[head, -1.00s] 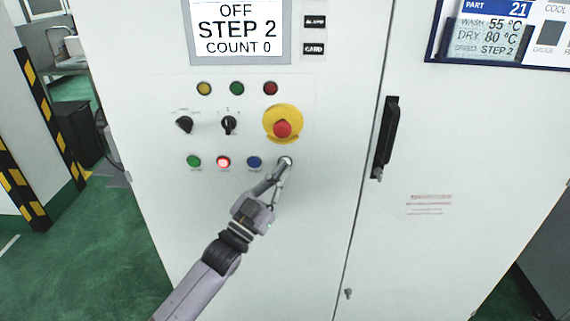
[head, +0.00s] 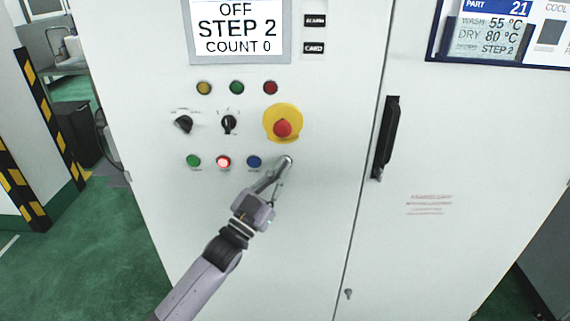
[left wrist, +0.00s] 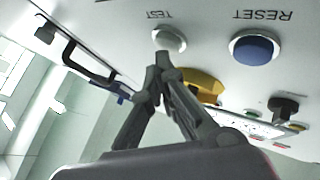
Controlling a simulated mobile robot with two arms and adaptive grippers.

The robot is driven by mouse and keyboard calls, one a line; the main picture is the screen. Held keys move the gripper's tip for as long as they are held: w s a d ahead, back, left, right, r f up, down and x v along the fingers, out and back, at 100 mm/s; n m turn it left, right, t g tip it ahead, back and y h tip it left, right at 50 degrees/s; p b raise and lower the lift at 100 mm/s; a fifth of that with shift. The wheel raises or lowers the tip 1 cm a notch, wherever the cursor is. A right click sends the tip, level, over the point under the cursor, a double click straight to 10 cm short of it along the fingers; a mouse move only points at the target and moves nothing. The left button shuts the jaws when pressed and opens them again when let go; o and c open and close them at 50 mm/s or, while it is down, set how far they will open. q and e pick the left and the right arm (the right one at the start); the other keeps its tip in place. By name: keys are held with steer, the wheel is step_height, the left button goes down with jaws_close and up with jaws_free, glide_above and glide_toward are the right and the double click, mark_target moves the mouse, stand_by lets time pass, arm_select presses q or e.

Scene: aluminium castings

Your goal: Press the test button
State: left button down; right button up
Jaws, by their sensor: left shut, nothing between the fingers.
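The white test button (left wrist: 169,38) is on the pale cabinet front, with the word TEST upside down beside it in the left wrist view. My left gripper (head: 286,161) is shut and empty, with its fingertips at the right end of the lower button row. In the left wrist view the fingertips (left wrist: 163,61) sit right at the button's edge; I cannot tell whether they touch it. My right gripper is in neither view.
The blue reset button (head: 254,162) is close left of my fingertips, then a lit red button (head: 223,162) and a green one (head: 193,161). The red emergency stop (head: 283,128) on its yellow plate is just above. A black door handle (head: 386,138) stands to the right.

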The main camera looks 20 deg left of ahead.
arm_select(q)
steer(key=shift+w+a, duration=0.15)
steer(key=shift+w, duration=0.25)
stand_by(0.6)
steer(key=shift+s, duration=0.1)
steer(key=shift+s+d, duration=0.25)
steer(key=shift+s, duration=0.45)
steer(key=shift+p, duration=0.35)
steer(key=shift+s+d+p, duration=0.25)
steer(key=shift+s+p, duration=0.1)
steer(key=shift+s, duration=0.45)
steer(key=shift+s+d+p, duration=0.2)
steer(key=shift+s+p, duration=0.15)
steer(key=shift+s, duration=0.45)
steer(key=shift+s+d+p, duration=0.25)
steer(key=shift+s+p, duration=0.1)
steer(key=shift+s, duration=0.45)
